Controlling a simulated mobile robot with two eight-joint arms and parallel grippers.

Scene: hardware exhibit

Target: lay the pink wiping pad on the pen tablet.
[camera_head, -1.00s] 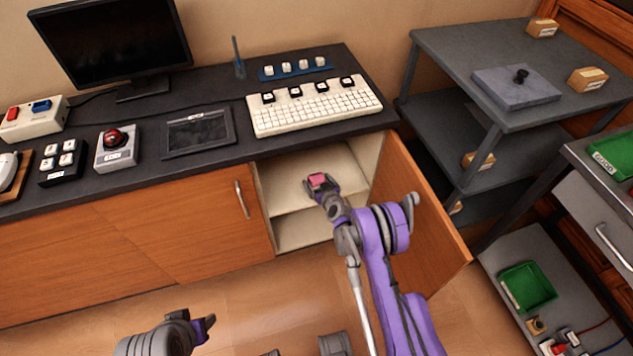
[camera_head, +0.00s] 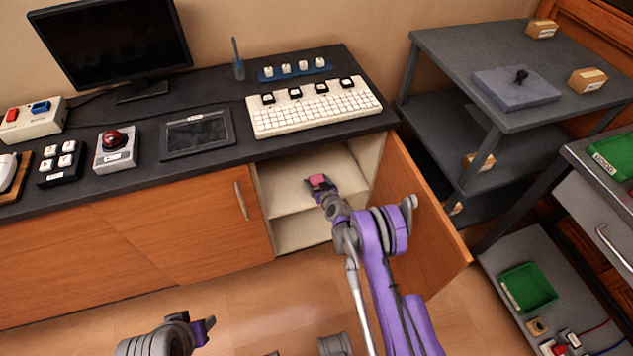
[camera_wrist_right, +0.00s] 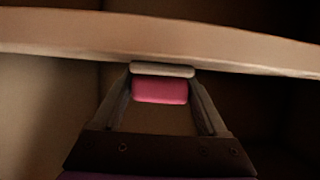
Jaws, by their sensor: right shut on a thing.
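The pink wiping pad (camera_head: 318,180) is in my right gripper (camera_head: 321,184), which reaches into the open cabinet under the desk. In the right wrist view the pad (camera_wrist_right: 160,91) sits between the two fingertips (camera_wrist_right: 160,88), with a pale strip along its far edge, close to a shelf or panel edge. The pen tablet (camera_head: 198,134) is dark and flat and lies on the desk left of the keyboard, with nothing on it. My left gripper (camera_head: 204,328) is low at the bottom of the head view, away from the desk; its jaws are unclear.
The cabinet door (camera_head: 415,210) stands open to the right of my right arm. The desk top (camera_head: 235,165) overhangs the cabinet. The white keyboard (camera_head: 315,108) and a red-button box (camera_head: 115,148) flank the tablet. A grey shelf unit (camera_head: 450,60) stands at the right.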

